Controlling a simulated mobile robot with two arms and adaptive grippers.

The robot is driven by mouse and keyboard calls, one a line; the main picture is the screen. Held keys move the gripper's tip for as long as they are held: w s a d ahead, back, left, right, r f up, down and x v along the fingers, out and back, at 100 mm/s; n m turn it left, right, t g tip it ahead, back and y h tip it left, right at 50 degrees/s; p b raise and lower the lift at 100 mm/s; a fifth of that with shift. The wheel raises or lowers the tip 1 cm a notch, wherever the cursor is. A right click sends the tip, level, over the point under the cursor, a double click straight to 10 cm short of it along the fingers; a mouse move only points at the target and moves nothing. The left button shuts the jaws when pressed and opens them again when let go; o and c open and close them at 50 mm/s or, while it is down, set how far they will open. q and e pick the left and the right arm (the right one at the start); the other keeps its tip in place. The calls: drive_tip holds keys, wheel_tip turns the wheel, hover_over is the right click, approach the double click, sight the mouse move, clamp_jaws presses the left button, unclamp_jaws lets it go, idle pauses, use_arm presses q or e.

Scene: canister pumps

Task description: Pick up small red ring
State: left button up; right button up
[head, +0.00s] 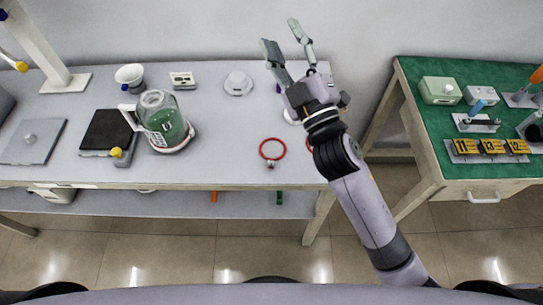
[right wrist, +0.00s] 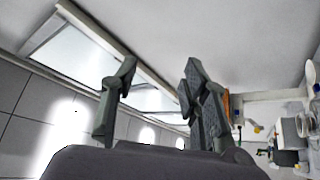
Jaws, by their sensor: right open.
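A red ring (head: 272,149) lies on the grey table near its front edge, with a small metal piece at its lower side. Another bit of red (head: 309,145) shows beside my right arm, which hides most of it, so I cannot tell its size. My right gripper (head: 282,35) is open and empty, raised above the table's back edge and well beyond the ring. Its two spread fingers also show in the right wrist view (right wrist: 155,100), with nothing between them. The right wrist view does not show the ring. My left gripper is not in view.
A glass jug (head: 165,122) with green content stands left of the ring on the grey table (head: 225,170). A white round dish (head: 238,85) sits behind the ring. A green-topped table (head: 425,120) with boxes and numbered yellow blocks (head: 491,147) stands at the right, across a gap.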

drive_tip(key=s+a+r+n+g+y, duration=0.4)
drive_tip(key=s+a+n+g+y, duration=0.35)
drive_tip(key=n, duration=0.45)
drive_tip(key=s+a+r+n+g+y, duration=0.4)
drive_tip(key=a+n+g+y, duration=0.35)
drive_tip(key=n+g, duration=0.35)
drive_tip(key=s+a+f+n+g+h, duration=0.5)
drive_tip(key=f+n+g+h, duration=0.2)
drive_tip(key=n, duration=0.3)
drive_tip(key=n+t+h, duration=0.4)
drive_tip(key=t+h, duration=0.1)
drive_tip(key=h, duration=1.3)
hover_over(273, 161)
wheel_tip(273, 161, down, 14)
drive_tip(key=f+p, duration=0.1)
drive_tip(key=f, duration=0.5)
drive_tip(key=f+p, duration=0.1)
drive_tip(key=f, duration=0.4)
drive_tip(key=shift+s+a+f+p, duration=0.1)
drive_tip(key=shift+s+f+p, duration=0.1)
drive_tip(key=shift+f+p, duration=0.55)
drive_tip(key=shift+f, duration=0.2)
drive_tip(key=f+p, duration=0.1)
drive_tip(key=f, duration=0.3)
drive_tip(key=shift+w+f, duration=0.15)
drive_tip(key=shift+w, duration=0.05)
